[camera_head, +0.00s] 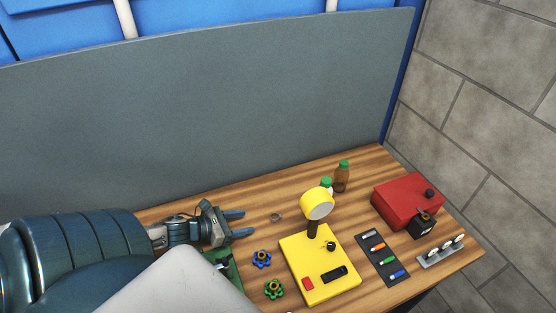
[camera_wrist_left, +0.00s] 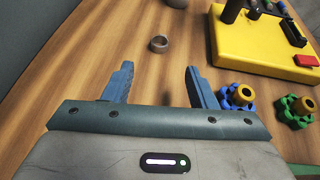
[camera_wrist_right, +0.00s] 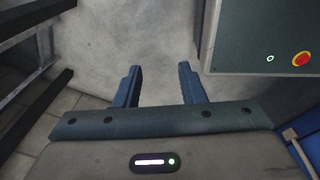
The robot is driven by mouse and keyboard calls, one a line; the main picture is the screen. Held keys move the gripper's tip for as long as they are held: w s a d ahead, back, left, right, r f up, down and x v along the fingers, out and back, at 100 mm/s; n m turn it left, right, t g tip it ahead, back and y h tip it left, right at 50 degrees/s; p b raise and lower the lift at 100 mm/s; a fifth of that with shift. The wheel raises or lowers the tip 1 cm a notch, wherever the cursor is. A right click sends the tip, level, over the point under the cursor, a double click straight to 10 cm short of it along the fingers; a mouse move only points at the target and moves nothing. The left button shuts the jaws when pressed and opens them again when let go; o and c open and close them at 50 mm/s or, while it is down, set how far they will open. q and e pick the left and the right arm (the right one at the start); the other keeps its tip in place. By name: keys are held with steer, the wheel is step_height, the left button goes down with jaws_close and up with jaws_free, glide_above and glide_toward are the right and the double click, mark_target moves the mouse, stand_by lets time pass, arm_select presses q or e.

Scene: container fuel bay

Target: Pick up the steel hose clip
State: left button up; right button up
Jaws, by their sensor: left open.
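The steel hose clip (camera_head: 277,217) is a small grey ring lying on the wooden table, left of the yellow device. In the left wrist view the clip (camera_wrist_left: 159,44) lies ahead of my left gripper (camera_wrist_left: 158,82), between the lines of its two fingers and apart from them. My left gripper (camera_head: 238,222) is open and empty, to the left of the clip in the head view. My right gripper (camera_wrist_right: 160,85) is open and empty in its own wrist view, over a grey floor and away from the table.
The yellow device (camera_head: 337,289) with a round head stands right of the clip. Blue (camera_head: 261,260) and green (camera_head: 274,289) knobs lie nearer. A red box (camera_head: 405,200), a dark marker tray (camera_head: 390,276) and bottles (camera_head: 342,177) stand further right. A grey panel (camera_head: 220,110) rises behind the table.

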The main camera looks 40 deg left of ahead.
mark_target(274, 216)
arm_select(q)
steer(key=shift+w+d+f+b, duration=0.1)
steer(key=shift+w+f+b, duration=0.25)
steer(key=shift+w, duration=0.1)
steer(key=shift+w+d+b, duration=0.3)
steer(key=shift+b, duration=0.05)
steer(key=w+f+b, duration=0.1)
steer(key=w+b, duration=0.1)
steer(key=b, duration=0.3)
steer(key=shift+d+f+b, duration=0.15)
steer(key=shift+b, duration=0.2)
steer(key=shift+w+d+b, duration=0.2)
steer(key=shift+b, duration=0.4)
steer(key=shift+w, duration=0.1)
steer(key=shift+w+b, duration=0.1)
steer(key=shift+b, duration=0.3)
steer(key=b+x, duration=0.4)
steer(key=b, duration=0.6)
steer(key=shift+w+d+f, duration=0.15)
steer(key=shift+f, duration=0.1)
steer(key=shift+w+b, duration=0.2)
steer(key=shift+b, duration=0.1)
steer(key=shift+w+d, duration=0.1)
steer(key=shift+w, duration=0.05)
steer(key=shift+r, duration=0.1)
arm_select(e)
step_height(274, 216, down, 20)
steer(key=w+a, duration=0.1)
steer(key=shift+w, duration=0.4)
